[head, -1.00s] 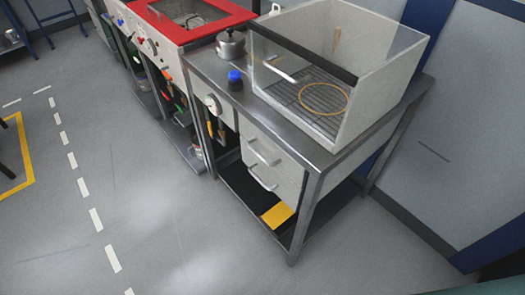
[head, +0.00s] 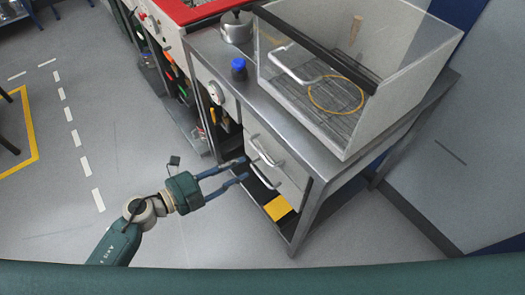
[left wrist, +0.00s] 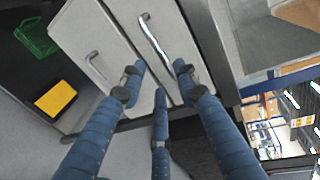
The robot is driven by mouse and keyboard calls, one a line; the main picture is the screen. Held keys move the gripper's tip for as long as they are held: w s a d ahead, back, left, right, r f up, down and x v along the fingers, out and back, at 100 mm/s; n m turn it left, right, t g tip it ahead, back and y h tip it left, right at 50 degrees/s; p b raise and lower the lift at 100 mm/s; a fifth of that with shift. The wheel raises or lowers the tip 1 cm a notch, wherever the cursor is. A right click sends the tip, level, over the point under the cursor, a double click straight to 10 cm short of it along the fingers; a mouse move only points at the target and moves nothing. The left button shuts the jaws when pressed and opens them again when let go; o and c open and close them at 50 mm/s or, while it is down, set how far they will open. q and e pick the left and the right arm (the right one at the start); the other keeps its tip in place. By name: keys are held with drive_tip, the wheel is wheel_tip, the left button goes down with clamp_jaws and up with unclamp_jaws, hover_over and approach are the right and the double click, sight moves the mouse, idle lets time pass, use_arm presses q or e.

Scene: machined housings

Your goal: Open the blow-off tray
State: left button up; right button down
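Two pale drawers sit under a steel bench, an upper one (head: 254,127) and a lower one (head: 290,195), each with a bar handle. No label tells which is the blow-off tray. The upper handle (head: 264,149) and lower handle (head: 264,176) also show in the left wrist view, the upper one (left wrist: 155,40) to the right of the lower one (left wrist: 97,70). Both drawers look shut. My left gripper (head: 242,169) is open and empty, its fingers pointing at the drawer fronts. In the left wrist view its fingertips (left wrist: 158,76) stand short of the upper handle. My right gripper is out of view.
A clear-fronted box (head: 390,125) with a yellow ring (head: 336,108) inside stands on the bench top (head: 285,118). A blue-capped jar (head: 239,70) and a metal pot (head: 236,27) stand beside it. A yellow block (head: 278,208) lies on the low shelf.

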sight(262, 154)
use_arm(q)
drive_tip(key=x, duration=0.9)
drive_tip(key=shift+w+d+p, duration=0.2)
drive_tip(key=shift+p, duration=0.15)
clamp_jaws()
